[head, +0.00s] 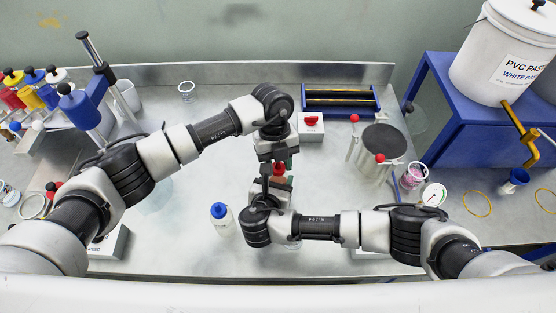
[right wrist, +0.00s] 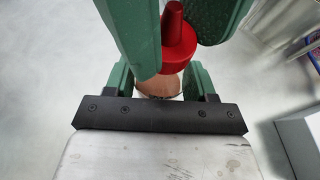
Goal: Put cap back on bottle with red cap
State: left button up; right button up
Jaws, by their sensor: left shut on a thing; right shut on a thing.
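The red cap (head: 279,169) is between the green fingers of my left gripper (head: 279,164), which is shut on it, nozzle up. In the right wrist view the red cap (right wrist: 178,42) shows large between those fingers. The bottle (right wrist: 160,83), brownish, is below the cap and between the fingers of my right gripper (right wrist: 160,88), which is shut on it. The cap covers part of the bottle's top in this view. I cannot tell whether cap and bottle touch. In the head view the right gripper's wrist hides most of the bottle.
A white bottle with a blue cap (head: 220,214) stands left of my right wrist. A white box with a red knob (head: 311,126) and a blue rack (head: 341,101) are behind. A grey cylinder (head: 383,143) stands to the right. Bare metal table lies left of the grippers.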

pick_arm(q)
jog(key=m+y, duration=0.1)
jog(key=m, duration=0.3)
jog(key=m+y, duration=0.1)
jog(key=m, duration=0.3)
jog(key=shift+m, duration=0.4)
jog(key=m+t+y, duration=0.1)
jog(key=m, duration=0.3)
jog(key=m+t, duration=0.1)
jog(key=m, duration=0.3)
jog(key=shift+y, duration=0.4)
jog(key=o, duration=0.9)
jog(key=shift+r, duration=2.2)
